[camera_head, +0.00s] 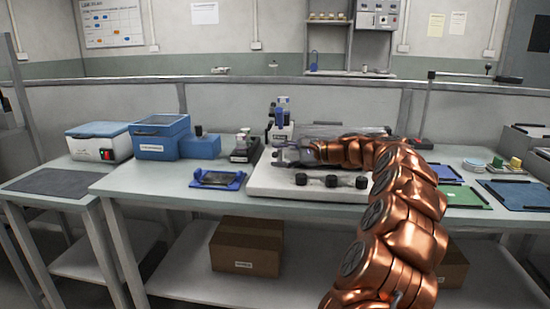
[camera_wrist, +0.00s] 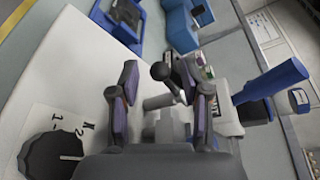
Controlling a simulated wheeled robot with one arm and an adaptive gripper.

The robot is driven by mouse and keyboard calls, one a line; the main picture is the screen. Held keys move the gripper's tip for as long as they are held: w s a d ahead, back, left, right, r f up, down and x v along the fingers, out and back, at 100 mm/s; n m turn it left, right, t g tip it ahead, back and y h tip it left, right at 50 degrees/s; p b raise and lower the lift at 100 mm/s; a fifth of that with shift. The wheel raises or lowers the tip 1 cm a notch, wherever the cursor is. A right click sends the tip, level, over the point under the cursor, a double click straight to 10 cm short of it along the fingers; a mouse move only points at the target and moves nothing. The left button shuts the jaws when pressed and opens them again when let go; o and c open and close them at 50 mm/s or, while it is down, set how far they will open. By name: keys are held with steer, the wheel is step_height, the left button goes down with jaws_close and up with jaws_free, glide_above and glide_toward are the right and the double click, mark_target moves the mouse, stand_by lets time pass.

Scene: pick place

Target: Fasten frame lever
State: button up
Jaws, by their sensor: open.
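A lever with a black ball knob (camera_wrist: 160,72) shows between and beyond the fingers of my gripper (camera_wrist: 167,79) in the wrist view. My gripper is open, and I see no finger closed on the lever. Whether a finger touches it I cannot tell. A blue handle (camera_wrist: 275,82) stands to the right of the fingers, apart from them. In the head view my gripper (camera_head: 288,154) is over the back of a white base plate (camera_head: 265,186), by a device with a blue top (camera_head: 281,114). The ball knob cannot be made out there.
Black round knobs (camera_head: 331,181) line the plate's front; one (camera_wrist: 55,160) shows by printed marks in the wrist view. A blue-framed tray (camera_head: 217,180) lies left of the plate. Blue boxes (camera_head: 160,138) stand farther left. Green and blue mats (camera_head: 467,196) lie right. Bench space is free at front left.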

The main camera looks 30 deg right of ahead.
steer(key=shift+x, duration=0.9)
jaws_close()
